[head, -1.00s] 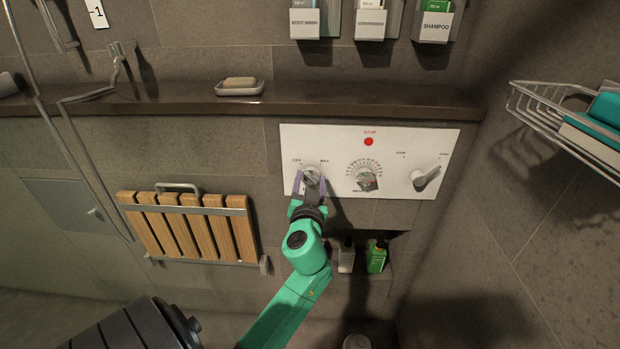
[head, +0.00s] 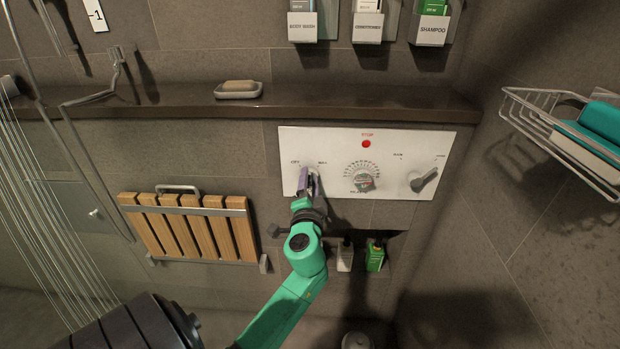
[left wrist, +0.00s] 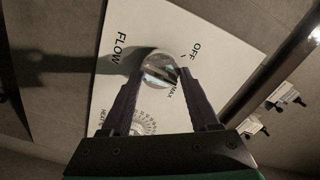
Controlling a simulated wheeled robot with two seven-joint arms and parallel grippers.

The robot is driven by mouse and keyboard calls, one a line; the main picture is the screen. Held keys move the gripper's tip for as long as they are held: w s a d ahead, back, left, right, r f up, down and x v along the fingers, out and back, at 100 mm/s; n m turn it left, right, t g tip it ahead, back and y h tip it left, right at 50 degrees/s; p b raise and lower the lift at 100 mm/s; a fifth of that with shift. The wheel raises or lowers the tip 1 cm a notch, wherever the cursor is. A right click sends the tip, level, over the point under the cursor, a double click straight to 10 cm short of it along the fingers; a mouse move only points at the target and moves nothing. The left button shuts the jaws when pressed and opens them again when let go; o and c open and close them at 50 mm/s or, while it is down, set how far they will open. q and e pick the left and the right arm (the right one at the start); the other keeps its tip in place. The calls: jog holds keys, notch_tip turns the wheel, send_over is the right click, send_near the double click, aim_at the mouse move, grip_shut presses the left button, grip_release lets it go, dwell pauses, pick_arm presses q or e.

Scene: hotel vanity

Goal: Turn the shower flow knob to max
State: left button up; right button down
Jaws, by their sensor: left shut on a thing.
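The white control panel (head: 405,148) is on the wall in the head view. The flow knob (left wrist: 157,64) is a round, shiny dial with FLOW, OFF and MAX printed around it, seen in the left wrist view. In the head view my fingers largely cover it. My left gripper (head: 309,181) is shut on the knob, one finger on each side of it; it also shows in the left wrist view (left wrist: 158,80). The exact setting of the knob is hard to read. My right gripper is not in view.
A temperature dial (head: 362,177) and a lever (head: 424,180) sit right of the knob. Water streams (head: 38,205) fall at the far left. A folded wooden seat (head: 190,226) is at lower left. A stone ledge (head: 350,99) runs above, and a wire basket (head: 535,108) juts out at right.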

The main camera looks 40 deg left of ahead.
pick_arm(q)
jog(key=m+p, duration=0.1)
jog(key=m, duration=0.2)
jog(key=shift+r+m, duration=0.15)
jog(key=shift+m, duration=0.25)
jog(key=shift+m+p, duration=0.8)
jog(key=shift+m, duration=1.1)
jog(key=o, duration=1.4)
jog(key=shift+c, duration=0.2)
jog(key=shift+s, duration=0.1)
jog(key=shift+d+f, duration=0.15)
jog(key=shift+f, duration=0.05)
jog(key=b+v, duration=0.2)
jog(key=v, duration=1.3)
jog(key=shift+r+b, duration=0.35)
